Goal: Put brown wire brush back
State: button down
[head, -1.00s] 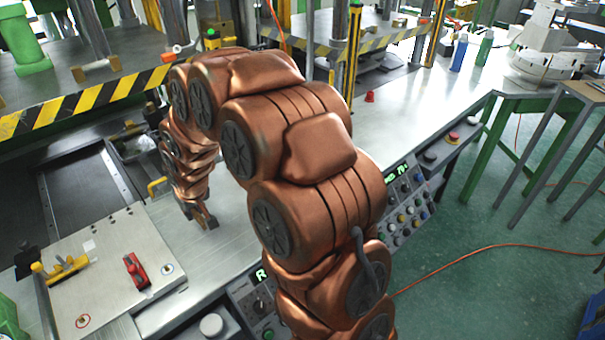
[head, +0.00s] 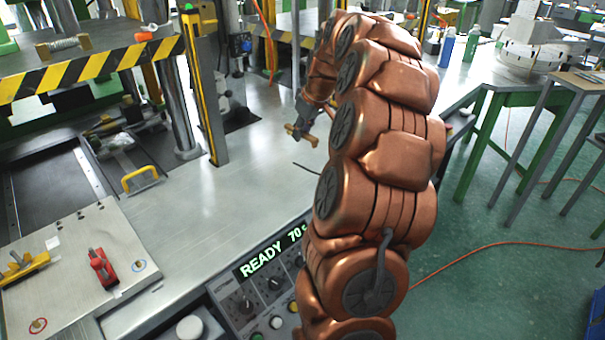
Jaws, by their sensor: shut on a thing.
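The brown wire brush (head: 302,135) shows as a short brown piece at the tip of my gripper (head: 301,121). My gripper is shut on it and holds it over the steel bench (head: 235,195), left of my arm. The brush is small in the picture, and the jaws cover part of it. I cannot tell its bristles, or how high it is above the bench.
A control panel reading READY (head: 263,262) is on the bench's front edge. A plate with a red clamp (head: 103,268) and a yellow clamp (head: 22,266) lies at left. A yellow-black post (head: 201,90) stands behind. Blue (head: 446,48) and green (head: 471,43) bottles stand far right.

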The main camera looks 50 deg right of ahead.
aim_at(313, 137)
jog(key=shift+s+d+f, duration=0.1)
jog(key=shift+s+f, duration=0.05)
jog(key=shift+f, duration=0.45)
jog(key=shift+f+p, duration=0.75)
jog(key=shift+f, duration=3.55)
jog(key=shift+f, duration=0.2)
jog(key=c, duration=1.1)
grip_release()
jog(key=shift+r, duration=0.1)
jog(key=shift+r, duration=0.15)
jog(key=b+v, duration=0.1)
jog(key=v, duration=1.1)
